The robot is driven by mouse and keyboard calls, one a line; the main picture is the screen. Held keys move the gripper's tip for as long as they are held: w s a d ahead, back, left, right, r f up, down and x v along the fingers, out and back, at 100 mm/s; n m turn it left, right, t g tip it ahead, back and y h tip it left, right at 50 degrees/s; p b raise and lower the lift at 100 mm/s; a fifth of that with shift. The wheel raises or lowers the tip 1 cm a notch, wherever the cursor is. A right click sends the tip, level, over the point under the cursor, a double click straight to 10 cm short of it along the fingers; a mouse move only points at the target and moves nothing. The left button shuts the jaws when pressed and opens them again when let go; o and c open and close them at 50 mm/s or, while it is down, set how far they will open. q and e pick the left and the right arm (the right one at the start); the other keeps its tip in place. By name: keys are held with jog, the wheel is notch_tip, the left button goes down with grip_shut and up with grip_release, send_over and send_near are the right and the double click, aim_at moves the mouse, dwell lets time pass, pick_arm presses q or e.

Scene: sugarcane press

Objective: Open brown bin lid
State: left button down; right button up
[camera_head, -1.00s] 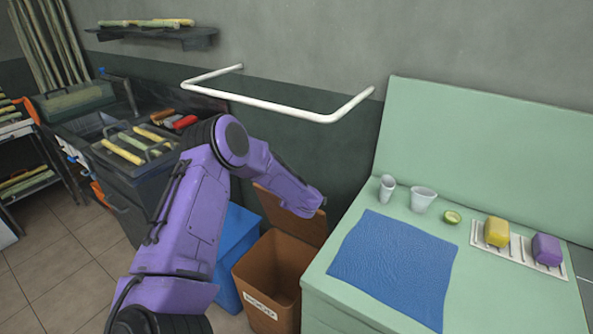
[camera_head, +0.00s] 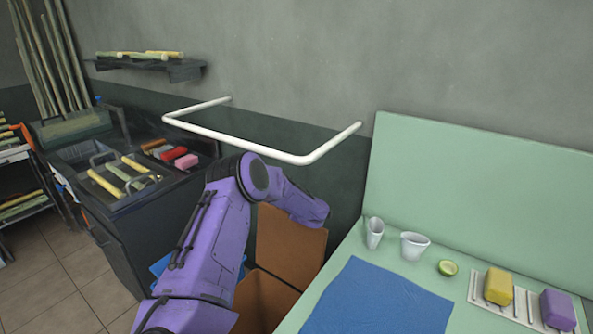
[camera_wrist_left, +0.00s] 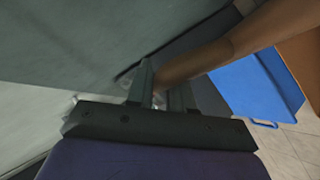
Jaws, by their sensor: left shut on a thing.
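The brown bin (camera_head: 262,302) stands between the blue bin and the green counter, partly hidden by my left arm and the frame edge. Its brown lid (camera_head: 292,248) is raised, standing up at the back near the wall with its inner face showing. In the left wrist view the lid's edge (camera_wrist_left: 225,48) runs to the jaws of my left gripper (camera_wrist_left: 163,88), which is shut on it. In the head view my purple left arm reaches over the bin, and its fingers are hidden. My right gripper is not in view.
A blue bin (camera_head: 160,266) stands left of the brown bin, mostly behind my arm; it also shows in the left wrist view (camera_wrist_left: 258,85). A white rail (camera_head: 235,141) juts from the wall above. The green counter (camera_head: 350,245) holds cups and a blue cloth (camera_head: 380,298).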

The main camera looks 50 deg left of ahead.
pick_arm(q)
jog(key=c, duration=1.1)
grip_release()
jog(key=v, duration=1)
jog(key=shift+d+r+b, duration=0.15)
jog(key=shift+d+b, duration=0.1)
jog(key=shift+b, duration=0.2)
